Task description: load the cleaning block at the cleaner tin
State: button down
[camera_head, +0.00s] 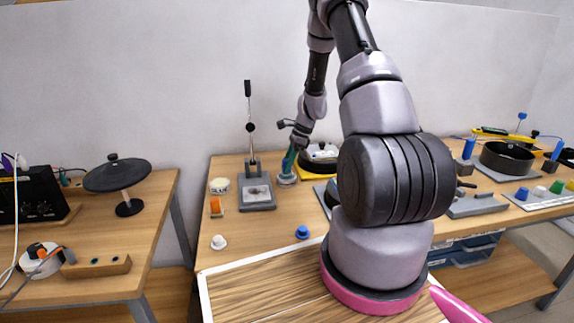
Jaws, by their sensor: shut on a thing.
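My gripper (292,146) reaches down at the back middle of the table and is shut on a slim teal block (288,162), likely the cleaning block. The block is upright and slightly tilted. Its lower end is at a low round grey tin (287,180), likely the cleaner tin. I cannot tell whether the block touches the inside of the tin or is just above it. The fingertips are small and partly hidden.
Left of the tin stand a grey press-like stand (257,195), a white labelled tub (219,185) and an orange block (215,205). A black round pan-like thing (320,157) is close at right. White (219,242) and blue (303,232) knobs stand nearer the front.

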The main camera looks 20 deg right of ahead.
aim_at(285, 160)
jog(key=shift+f, duration=0.45)
dwell(1.1)
jog(key=shift+r, duration=0.1)
jog(key=shift+r, duration=3.45)
jog(key=shift+s+a+f+n+g, duration=0.15)
jog(key=shift+a+n+g, duration=0.2)
jog(key=shift+n, duration=0.15)
jog(key=s+a+f+n+g+h, duration=0.1)
jog(key=s+a+n+g+h, duration=0.3)
jog(key=n, duration=1.5)
jog(key=shift+s+a+f+g, duration=0.35)
jog(key=shift+s+a+g, duration=0.1)
jog(key=shift+s+a, duration=0.25)
